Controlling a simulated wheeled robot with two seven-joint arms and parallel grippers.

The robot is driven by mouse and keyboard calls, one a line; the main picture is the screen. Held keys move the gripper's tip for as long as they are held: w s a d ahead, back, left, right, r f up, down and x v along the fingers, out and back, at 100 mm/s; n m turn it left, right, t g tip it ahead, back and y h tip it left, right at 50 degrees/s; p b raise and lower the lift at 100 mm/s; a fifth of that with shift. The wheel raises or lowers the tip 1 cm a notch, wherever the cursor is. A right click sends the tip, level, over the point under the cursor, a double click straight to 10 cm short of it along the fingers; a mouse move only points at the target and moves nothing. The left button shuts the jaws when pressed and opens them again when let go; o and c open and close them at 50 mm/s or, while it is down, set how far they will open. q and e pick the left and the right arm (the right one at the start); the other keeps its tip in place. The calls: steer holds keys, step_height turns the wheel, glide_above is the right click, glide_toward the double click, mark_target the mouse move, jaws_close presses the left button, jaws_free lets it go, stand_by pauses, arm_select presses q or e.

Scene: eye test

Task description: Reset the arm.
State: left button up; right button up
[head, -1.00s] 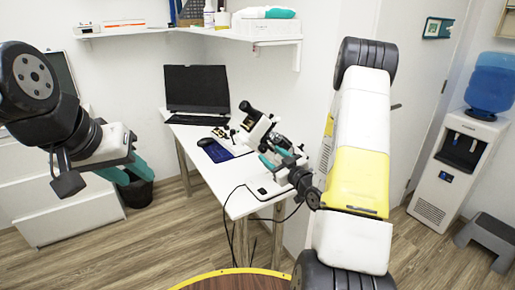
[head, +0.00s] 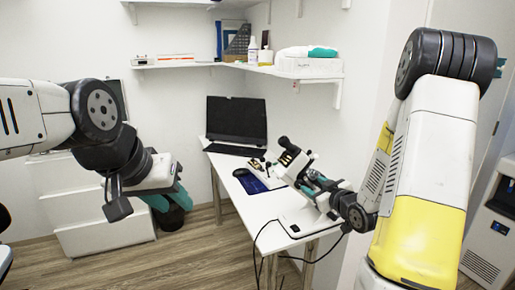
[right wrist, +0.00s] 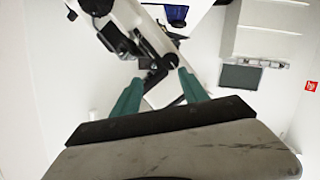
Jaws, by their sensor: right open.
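My left gripper (head: 167,200) has teal fingers and hangs at the left of the head view, in front of white drawers and a dark bin. The head view does not show whether its fingers are apart. My right gripper (head: 318,186) is over the white table, in front of a black and white eye-test instrument (head: 291,157). In the right wrist view the teal fingers of the right gripper (right wrist: 160,90) are spread with nothing held between them. The instrument lies beyond them there. Whether the gripper touches it is not clear.
The white table (head: 225,165) carries a black laptop (head: 236,122), a blue mat (head: 252,184) and a dark mouse. White drawers (head: 105,235) and a dark bin (head: 173,217) stand at left. A wall shelf (head: 190,66) holds bottles and boxes. Cables hang from the table's front.

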step_height(320, 180, up, 7)
steer(key=s+m+g+h, duration=0.2)
steer(key=s+h, duration=0.1)
steer(key=s+a+r+m+g, duration=0.2)
steer(key=s+a+r+g, duration=0.1)
steer(key=s, duration=0.9)
steer(key=s+a+r+m+g+y, duration=0.1)
steer(key=s+a+r+m+g, duration=0.1)
steer(key=s, duration=1)
steer(key=a+r+g, duration=0.1)
steer(key=a+r, duration=0.1)
steer(key=a, duration=0.1)
steer(key=shift+s+r, duration=0.2)
steer(key=shift+r, duration=0.1)
